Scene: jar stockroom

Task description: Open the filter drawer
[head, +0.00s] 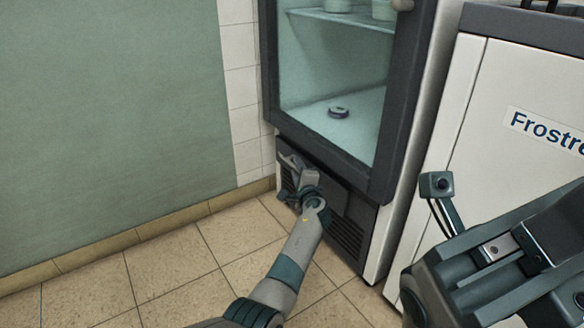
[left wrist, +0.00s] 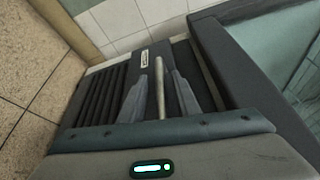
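The filter drawer (head: 333,186) is the dark front panel low on the glass-door cooler, with no visible gap to tell that it is out. In the left wrist view, a pale upright bar handle (left wrist: 160,88) stands on the dark front, beside black grille slats (left wrist: 98,98). My left gripper (head: 289,170) is at the panel's left part in the head view. In the left wrist view its two fingers (left wrist: 158,66) are apart, one on each side of the bar, with gaps showing. My right gripper (head: 490,250) is partly in view at the lower right; its finger opening is unclear.
The cooler's glass door (head: 335,80) is above the panel, with a dark round item (head: 338,112) inside. A white freezer cabinet (head: 490,110) stands to the right. A green wall panel (head: 110,110) is at the left. The tiled floor (head: 150,270) in front is clear.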

